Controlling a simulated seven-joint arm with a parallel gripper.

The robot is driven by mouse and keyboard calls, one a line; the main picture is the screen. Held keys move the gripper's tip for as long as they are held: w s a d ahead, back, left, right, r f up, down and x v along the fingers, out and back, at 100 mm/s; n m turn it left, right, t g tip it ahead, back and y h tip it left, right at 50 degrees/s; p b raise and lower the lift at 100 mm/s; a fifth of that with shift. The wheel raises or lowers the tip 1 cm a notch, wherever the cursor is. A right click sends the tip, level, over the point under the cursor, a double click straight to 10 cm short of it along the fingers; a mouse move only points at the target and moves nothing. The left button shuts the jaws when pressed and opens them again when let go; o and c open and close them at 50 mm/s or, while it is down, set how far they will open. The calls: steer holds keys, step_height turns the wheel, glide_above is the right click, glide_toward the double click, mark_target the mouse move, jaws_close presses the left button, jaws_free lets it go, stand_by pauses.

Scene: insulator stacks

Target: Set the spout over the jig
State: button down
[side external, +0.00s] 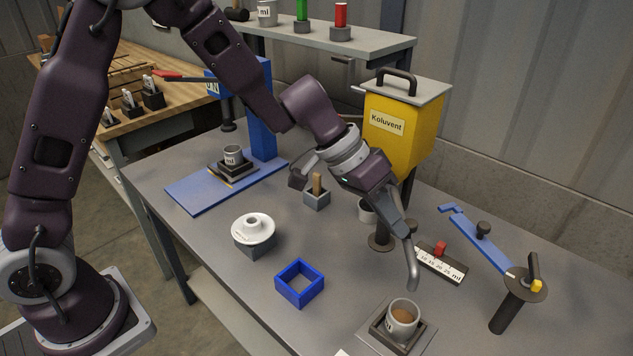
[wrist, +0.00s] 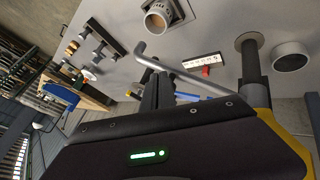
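The spout (side external: 411,262) is a grey bent tube by the yellow dispenser, with its end turned down. Its tip appears just above and behind the cup (side external: 403,316) of brown liquid; the exact height and overlap are unclear. The cup stands in the jig (side external: 383,333), a dark square holder on a grey plate. In the wrist view the spout (wrist: 196,82) runs across beyond my fingers, its end beside the cup (wrist: 157,20) in the jig (wrist: 182,10). My gripper (wrist: 158,72) has its dark fingertips at the spout; whether they grip it is hidden.
The yellow dispenser (side external: 400,125) stands behind my gripper. A scale block with a red slider (side external: 440,262) and a blue lever (side external: 482,238) lie to the right. A blue square frame (side external: 299,284) and a white flanged piece (side external: 253,228) stand to the left.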

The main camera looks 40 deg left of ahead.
steer(key=s+a+r, duration=0.3)
steer(key=s+r, duration=0.3)
steer(key=s+a+r, duration=0.3)
steer(key=s+r, duration=0.2)
steer(key=s, duration=0.2)
steer(key=s+a+n+t+y, duration=0.2)
steer(key=s+a+y, duration=0.4)
steer(key=s+a, duration=0.6)
steer(key=s+n, duration=0.1)
steer(key=s, duration=0.1)
steer(key=shift+s+a+r+n+y, duration=0.3)
steer(key=shift+s+a+r+n, duration=0.05)
steer(key=shift+a+n, duration=0.05)
